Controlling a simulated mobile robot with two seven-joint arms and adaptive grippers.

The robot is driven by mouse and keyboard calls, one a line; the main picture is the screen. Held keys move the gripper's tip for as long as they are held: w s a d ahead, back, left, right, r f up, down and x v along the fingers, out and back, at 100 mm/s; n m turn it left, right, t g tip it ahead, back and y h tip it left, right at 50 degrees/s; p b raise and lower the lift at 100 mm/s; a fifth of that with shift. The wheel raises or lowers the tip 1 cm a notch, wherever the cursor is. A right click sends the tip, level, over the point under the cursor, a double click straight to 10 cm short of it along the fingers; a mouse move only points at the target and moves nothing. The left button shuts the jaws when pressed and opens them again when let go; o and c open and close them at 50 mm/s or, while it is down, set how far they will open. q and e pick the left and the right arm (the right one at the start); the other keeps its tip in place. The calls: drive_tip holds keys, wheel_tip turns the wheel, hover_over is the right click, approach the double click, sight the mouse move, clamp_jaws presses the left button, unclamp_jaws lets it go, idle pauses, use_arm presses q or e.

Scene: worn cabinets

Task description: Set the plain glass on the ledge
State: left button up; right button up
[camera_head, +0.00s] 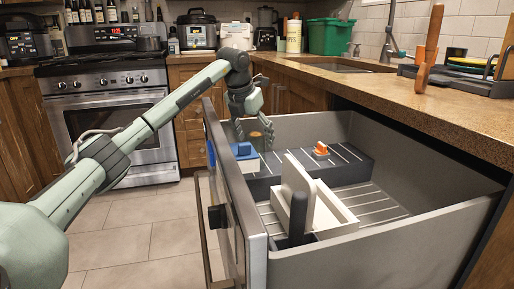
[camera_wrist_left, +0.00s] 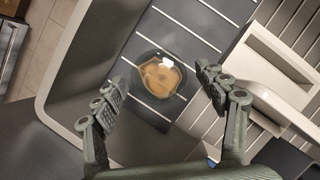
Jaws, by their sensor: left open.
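The plain glass (camera_wrist_left: 160,77), a clear tumbler with an amber tint inside, shows from above in the left wrist view, over the dark striped ledge (camera_wrist_left: 185,25). My left gripper (camera_head: 253,127) is open and points down into the drawer. Its two fingers (camera_wrist_left: 160,88) stand apart on either side of the glass, with gaps. The ledge (camera_head: 350,167) is a raised dark block with white lines in the drawer. My right gripper is not in view.
An orange-topped item (camera_head: 321,149) stands on the ledge. A blue and white box (camera_head: 243,155) is at the drawer's left end. A white divided tray (camera_head: 338,222) and a dark upright item (camera_head: 298,217) are nearer. The open drawer's walls (camera_head: 400,240) surround them.

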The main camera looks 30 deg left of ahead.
use_arm(q)
drive_tip(key=v, duration=0.6)
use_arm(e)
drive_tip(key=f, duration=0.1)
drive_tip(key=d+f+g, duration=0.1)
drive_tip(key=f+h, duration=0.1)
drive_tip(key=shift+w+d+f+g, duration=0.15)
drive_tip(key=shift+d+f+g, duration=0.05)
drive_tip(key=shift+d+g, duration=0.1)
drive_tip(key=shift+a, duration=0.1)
